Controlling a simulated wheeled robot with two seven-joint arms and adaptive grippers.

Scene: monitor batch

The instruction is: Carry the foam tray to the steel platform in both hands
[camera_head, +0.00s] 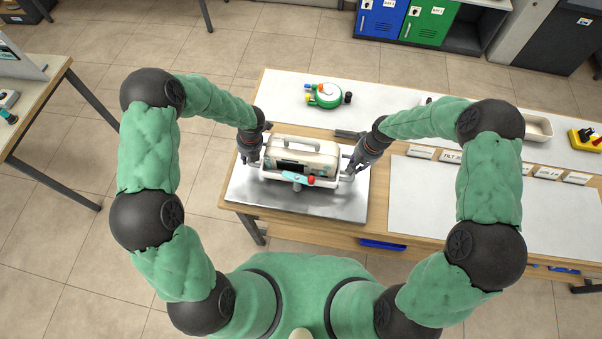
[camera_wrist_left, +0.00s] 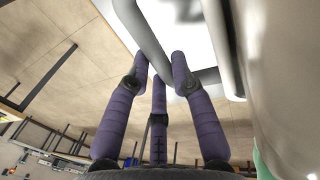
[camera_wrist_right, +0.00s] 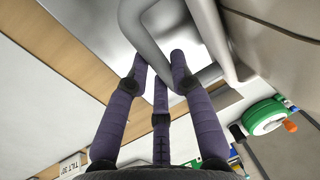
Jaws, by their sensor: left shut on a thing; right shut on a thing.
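The white foam tray (camera_head: 268,176) is over the steel platform (camera_head: 300,206), at the left end of the long table, with a cream device that has a top handle (camera_head: 300,146) lying in it. I cannot tell whether the tray touches the plate. My left gripper (camera_head: 250,154) is shut on the tray's left end handle; the bar (camera_wrist_left: 151,42) runs between its purple fingers in the left wrist view. My right gripper (camera_head: 354,168) is shut on the right end handle, and its bar (camera_wrist_right: 142,32) shows in the right wrist view. The fingers partly hide both handles.
A green round object (camera_head: 327,95) with coloured ends stands behind the tray. A white panel (camera_head: 440,205) with several label cards lies to the right. A pale tray (camera_head: 537,127) and a yellow item (camera_head: 585,138) sit farther right.

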